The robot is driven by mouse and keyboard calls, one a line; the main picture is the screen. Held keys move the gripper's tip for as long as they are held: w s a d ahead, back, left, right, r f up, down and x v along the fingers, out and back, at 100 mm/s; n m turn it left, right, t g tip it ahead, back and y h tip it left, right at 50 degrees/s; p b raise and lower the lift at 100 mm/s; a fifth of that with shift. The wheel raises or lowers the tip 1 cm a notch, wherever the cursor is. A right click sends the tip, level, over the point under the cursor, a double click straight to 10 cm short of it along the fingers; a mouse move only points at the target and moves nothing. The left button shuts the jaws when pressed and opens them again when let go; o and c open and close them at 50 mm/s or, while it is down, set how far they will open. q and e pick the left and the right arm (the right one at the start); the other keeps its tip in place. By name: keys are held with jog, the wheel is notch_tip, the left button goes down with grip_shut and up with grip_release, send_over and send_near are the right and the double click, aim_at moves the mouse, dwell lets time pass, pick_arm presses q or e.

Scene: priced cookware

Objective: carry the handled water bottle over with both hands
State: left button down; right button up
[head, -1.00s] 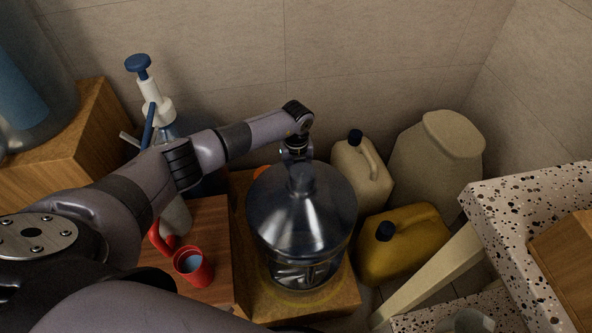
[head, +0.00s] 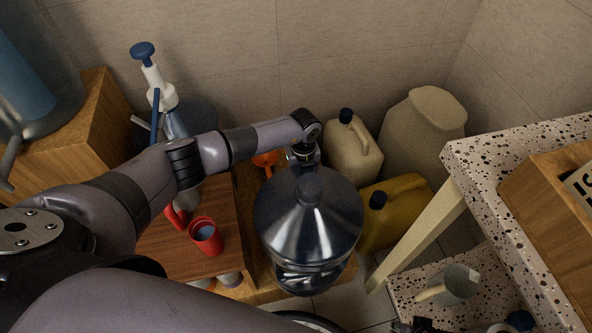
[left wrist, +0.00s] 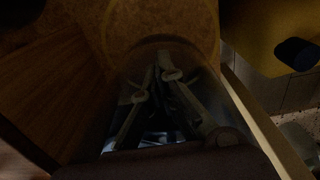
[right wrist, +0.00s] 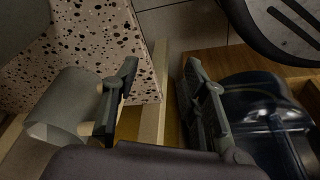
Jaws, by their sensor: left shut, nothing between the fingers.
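The handled water bottle (head: 308,225) is a large clear, domed bottle right of centre in the head view. Its base overlaps the front of a low wooden stand (head: 347,272); I cannot tell how far it is above it. My left gripper is behind the bottle's top in the head view, its fingers hidden. In the left wrist view its fingers (left wrist: 165,100) are close together, seen against the clear bottle wall; their hold on the handle is unclear. My right gripper (right wrist: 162,105) is open and empty, with a dark glassy shape beside its right finger.
A red cup (head: 206,238) stands on a wooden block left of the bottle. A beige jug (head: 352,155) and yellow jug (head: 398,212) stand behind and right. A speckled table (head: 500,165) and its slanted leg border the right.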

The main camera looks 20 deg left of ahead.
pick_arm(q)
jog(key=shift+s+d+p, duration=0.75)
jog(key=shift+s+p, duration=0.1)
jog(key=shift+s, duration=0.2)
pick_arm(e)
notch_tip(320, 180, down, 6)
jog(key=s, duration=0.2)
jog(key=shift+s+d+f, duration=0.15)
jog(key=shift+s+f, duration=0.05)
jog(key=shift+s, duration=0.1)
pick_arm(q)
jog(key=shift+r, duration=0.15)
